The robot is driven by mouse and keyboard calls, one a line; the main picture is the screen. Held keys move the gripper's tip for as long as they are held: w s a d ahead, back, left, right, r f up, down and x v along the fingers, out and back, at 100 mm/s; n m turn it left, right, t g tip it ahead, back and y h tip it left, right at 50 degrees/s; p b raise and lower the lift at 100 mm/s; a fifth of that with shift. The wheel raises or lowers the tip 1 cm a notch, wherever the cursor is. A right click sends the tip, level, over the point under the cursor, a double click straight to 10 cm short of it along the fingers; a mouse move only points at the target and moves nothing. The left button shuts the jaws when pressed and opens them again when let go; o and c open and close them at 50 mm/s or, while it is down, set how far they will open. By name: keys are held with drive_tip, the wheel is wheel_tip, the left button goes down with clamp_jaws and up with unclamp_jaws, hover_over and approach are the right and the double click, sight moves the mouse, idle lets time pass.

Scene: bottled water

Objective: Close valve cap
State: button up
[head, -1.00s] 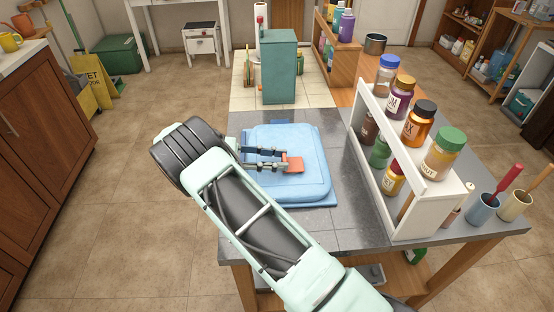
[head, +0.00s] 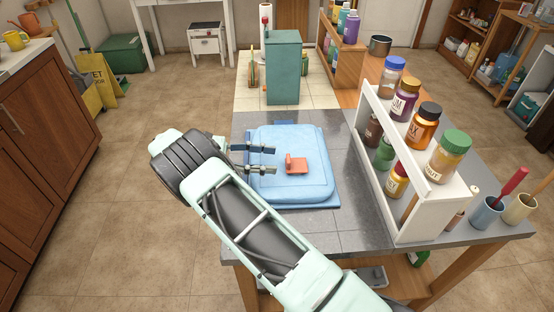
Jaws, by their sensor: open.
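An orange-red valve cap (head: 297,165) with a small raised tab on its left sits on the blue container (head: 318,185), near the middle of its top. The container lies flat on the grey counter. My gripper (head: 274,160) is open, its two fingers pointing right over the container's left part. The fingertips end just left of the cap and look apart from it, with nothing between them. The fine fit of the cap on the container is too small to tell.
A white rack (head: 420,190) with several jars stands right of the container. A teal box (head: 284,75) stands behind it. Two cups with handled tools (head: 487,212) are at the right edge. Grey counter (head: 345,215) is clear in front of the container.

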drive_tip(key=shift+a+r, duration=0.15)
drive_tip(key=shift+a, duration=0.7)
drive_tip(key=shift+a+r, duration=0.1)
drive_tip(key=shift+a, duration=0.75)
